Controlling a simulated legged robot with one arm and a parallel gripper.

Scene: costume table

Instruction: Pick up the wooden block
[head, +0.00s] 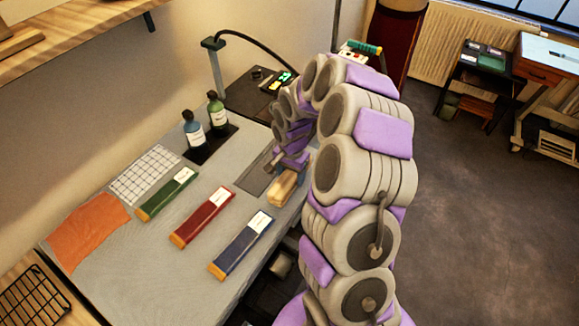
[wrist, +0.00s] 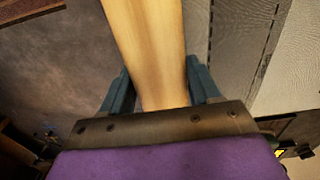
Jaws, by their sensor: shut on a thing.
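The wooden block (head: 284,188) is a pale tan bar near the right edge of the grey work table (head: 133,276) in the head view. In the wrist view the block (wrist: 146,45) runs up from between the two blue-grey fingers of my gripper (wrist: 160,92). The fingers sit on either side of the block and are shut on it. In the head view my gripper (head: 284,173) is at the block's far end, small and partly hidden by my arm. I cannot tell whether the block touches the table.
Green (head: 167,194), red (head: 203,217) and blue (head: 241,245) boxes lie left of the block. Two bottles (head: 193,131) (head: 217,112) stand on a dark tray at the back. An orange cloth (head: 88,231) and a gridded sheet (head: 147,174) lie at the left. A dark slot (head: 257,178) is beside the block.

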